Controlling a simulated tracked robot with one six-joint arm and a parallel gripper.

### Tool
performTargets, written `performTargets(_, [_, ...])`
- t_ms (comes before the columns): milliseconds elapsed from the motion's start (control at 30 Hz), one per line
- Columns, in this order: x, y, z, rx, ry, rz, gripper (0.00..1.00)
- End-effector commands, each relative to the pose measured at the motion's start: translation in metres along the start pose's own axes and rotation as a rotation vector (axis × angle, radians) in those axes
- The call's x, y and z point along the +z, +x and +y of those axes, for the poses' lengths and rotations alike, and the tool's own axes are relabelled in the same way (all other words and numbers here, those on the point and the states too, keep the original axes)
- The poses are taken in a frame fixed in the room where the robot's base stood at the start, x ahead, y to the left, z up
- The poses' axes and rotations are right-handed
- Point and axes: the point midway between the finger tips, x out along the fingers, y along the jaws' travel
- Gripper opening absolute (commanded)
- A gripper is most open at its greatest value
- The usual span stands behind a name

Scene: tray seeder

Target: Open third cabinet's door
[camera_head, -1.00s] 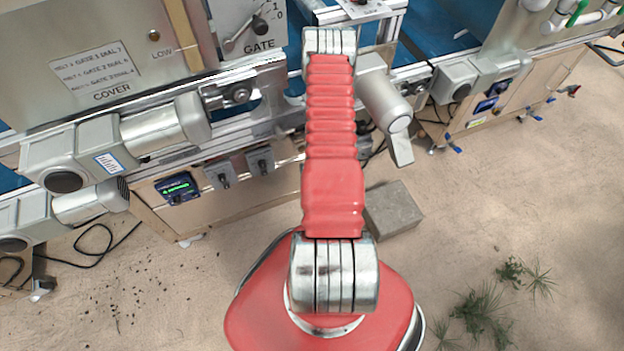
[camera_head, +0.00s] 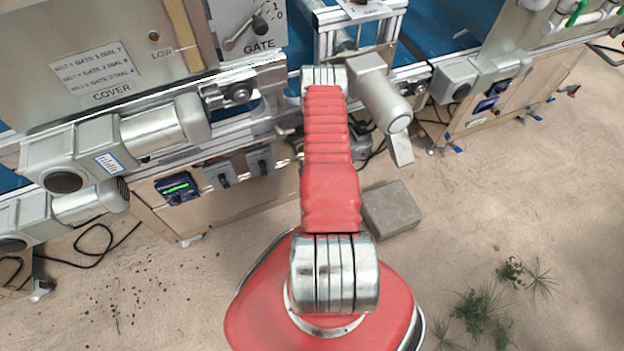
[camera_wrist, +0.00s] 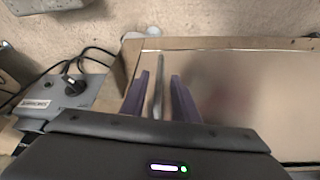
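In the wrist view a metal cabinet door (camera_wrist: 245,95) with a tan frame fills the right side. An upright grey bar handle (camera_wrist: 158,82) stands near its left edge. My gripper (camera_wrist: 160,85) is open, with one purple finger on each side of the handle and a visible gap on both sides. In the head view my arm reaches toward the machine and hides my gripper and this handle. The door looks shut. I cannot tell from the frames which number this cabinet has.
A grey switch box (camera_wrist: 75,90) with a black knob and cables is left of the door. In the head view a grey block (camera_head: 391,209) lies on the floor right of my arm. Motors (camera_head: 150,130) jut out at the left. The floor at the right is mostly clear.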

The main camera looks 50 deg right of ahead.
Motion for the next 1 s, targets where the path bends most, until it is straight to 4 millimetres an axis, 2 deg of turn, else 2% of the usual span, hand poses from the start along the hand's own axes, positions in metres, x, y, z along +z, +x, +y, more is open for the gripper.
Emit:
performTargets(100, [0.001, 0.014, 0.000, 0.000, -0.001, -0.001, 0.28])
performTargets(300, [0.000, 0.029, 0.000, 0.000, -0.001, 0.000, 0.28])
performTargets(700, [0.000, 0.033, 0.000, 0.000, -0.001, 0.000, 0.27])
performTargets(1000, [0.000, 0.033, 0.000, 0.000, -0.001, 0.000, 0.06])
